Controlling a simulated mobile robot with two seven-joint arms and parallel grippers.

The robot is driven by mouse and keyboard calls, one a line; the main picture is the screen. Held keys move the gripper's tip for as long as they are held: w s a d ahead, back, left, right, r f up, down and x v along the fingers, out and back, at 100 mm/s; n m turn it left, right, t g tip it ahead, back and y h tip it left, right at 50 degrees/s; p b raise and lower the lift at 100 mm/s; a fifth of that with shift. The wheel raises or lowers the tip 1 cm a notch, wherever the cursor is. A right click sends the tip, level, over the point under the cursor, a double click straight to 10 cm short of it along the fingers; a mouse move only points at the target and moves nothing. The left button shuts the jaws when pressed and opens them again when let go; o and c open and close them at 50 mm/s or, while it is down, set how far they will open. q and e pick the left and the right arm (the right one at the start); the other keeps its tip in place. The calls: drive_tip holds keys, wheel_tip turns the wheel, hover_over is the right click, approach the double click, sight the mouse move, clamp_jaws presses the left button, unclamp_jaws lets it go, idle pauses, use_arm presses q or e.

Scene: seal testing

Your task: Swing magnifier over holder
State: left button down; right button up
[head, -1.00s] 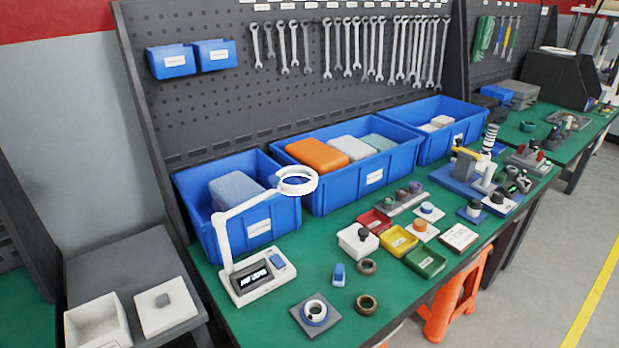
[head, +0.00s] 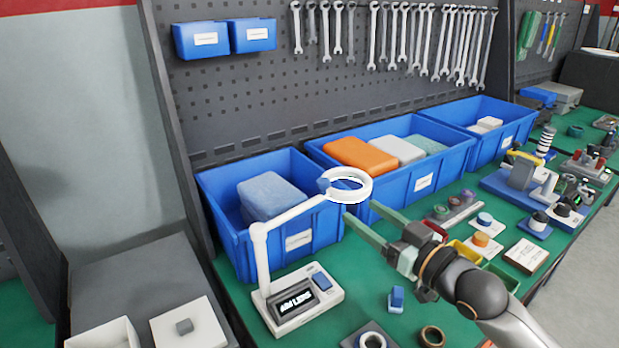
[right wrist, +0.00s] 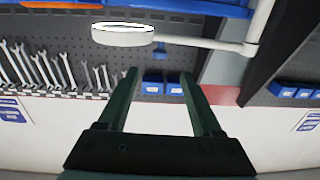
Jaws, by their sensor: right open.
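The magnifier is a white ring head (head: 347,185) on a white jointed arm (head: 292,217), which rises from a white base with a dark display (head: 292,300). The ring hangs in front of the blue bins. A grey square piece with a white ring (head: 372,341), possibly the holder, is cut off at the bottom edge. My right gripper (head: 357,209) is open, its green fingers pointing at the ring from the lower right. In the right wrist view, the ring (right wrist: 122,37) and its arm lie beyond the open, empty fingers (right wrist: 158,72). My left gripper is out of view.
Blue bins (head: 325,245) line the back of the green bench. A blue block (head: 396,299) and a brown ring (head: 432,336) lie in front of my right arm. Trays and small parts crowd the bench to the right. A pegboard with wrenches (head: 470,48) stands behind.

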sight(328, 185)
drive_tip(key=x, duration=1.3)
drive_tip(key=shift+r, duration=0.3)
drive_tip(key=shift+s, duration=0.1)
drive_tip(key=shift+c, duration=0.3)
clamp_jaws()
idle(0.6)
